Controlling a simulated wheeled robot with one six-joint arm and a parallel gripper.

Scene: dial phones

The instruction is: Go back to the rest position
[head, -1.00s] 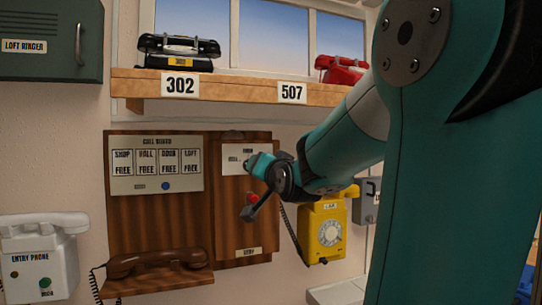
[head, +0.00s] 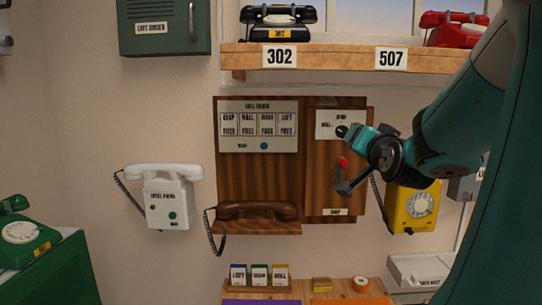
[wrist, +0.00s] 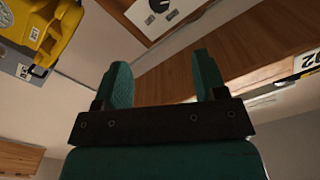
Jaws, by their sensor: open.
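My gripper (wrist: 160,85) shows in the wrist view with its two teal fingers spread wide and nothing between them. In the head view my gripper (head: 348,160) is at the right, in front of the wooden call board's right panel (head: 318,195). It hides part of that panel, close to a red knob (head: 342,163). I cannot tell from the picture how far it stands from the panel. My teal arm comes in from the right edge.
A shelf (head: 345,57) with a black phone (head: 278,22) and a red phone (head: 453,28) runs above. A yellow phone (head: 420,208) hangs right of my gripper, a white entry phone (head: 168,197) left. A brown handset (head: 257,210) rests on the board. A desk (head: 345,286) stands below.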

